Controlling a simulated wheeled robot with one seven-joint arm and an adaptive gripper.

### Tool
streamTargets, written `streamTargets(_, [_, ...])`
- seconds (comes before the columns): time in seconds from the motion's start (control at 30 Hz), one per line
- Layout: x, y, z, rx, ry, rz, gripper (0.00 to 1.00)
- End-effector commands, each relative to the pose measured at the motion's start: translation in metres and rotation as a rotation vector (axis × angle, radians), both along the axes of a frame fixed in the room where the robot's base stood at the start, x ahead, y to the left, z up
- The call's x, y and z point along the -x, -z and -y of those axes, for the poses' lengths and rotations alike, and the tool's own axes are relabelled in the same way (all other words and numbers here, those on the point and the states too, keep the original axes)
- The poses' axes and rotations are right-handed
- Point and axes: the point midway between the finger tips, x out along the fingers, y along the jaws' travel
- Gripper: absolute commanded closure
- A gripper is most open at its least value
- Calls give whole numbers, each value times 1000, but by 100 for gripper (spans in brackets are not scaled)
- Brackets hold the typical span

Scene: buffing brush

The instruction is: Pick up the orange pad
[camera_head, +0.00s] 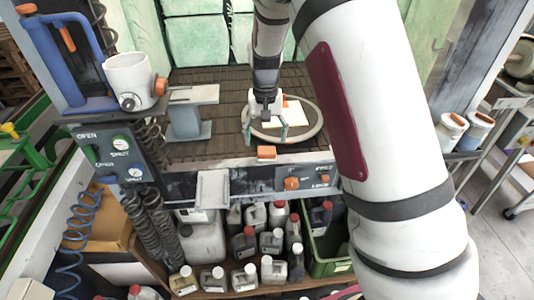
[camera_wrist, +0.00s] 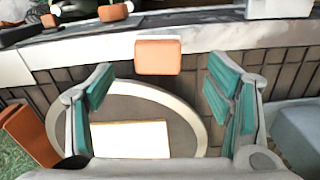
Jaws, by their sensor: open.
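The orange pad (camera_head: 267,153) is a small block with a pale layer along one side. It lies at the front edge of the slatted worktop. It also shows in the wrist view (camera_wrist: 158,58), ahead of the gap between my fingertips and apart from them. My gripper (camera_head: 266,128) is open and empty, over the round plate just behind the pad. In the wrist view its two teal-padded fingers (camera_wrist: 158,85) stand wide apart. A second orange piece (camera_wrist: 30,135) shows at the lower left of the wrist view.
A round grey-rimmed plate (camera_head: 313,128) with a white square (camera_wrist: 130,140) lies beneath my gripper. A grey metal stand (camera_head: 188,122) is to the left. A control panel with an orange knob (camera_head: 292,183) runs below the front edge. Several bottles (camera_head: 243,243) stand on the shelf underneath.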

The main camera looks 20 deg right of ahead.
Motion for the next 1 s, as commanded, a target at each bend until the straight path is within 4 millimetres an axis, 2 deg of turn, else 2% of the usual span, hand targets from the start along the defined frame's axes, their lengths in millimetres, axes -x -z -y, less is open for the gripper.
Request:
streamTargets(0.27, [0,19,1,0,0,-2,27])
streamTargets(0.5, [-2,51,4,-1,0,-2,27])
streamTargets(0.6, [-2,59,4,0,-1,-1,27])
streamTargets(0.87, [-3,61,4,-1,-1,1,27])
streamTargets(1.0, [-3,61,4,-1,-1,1,56])
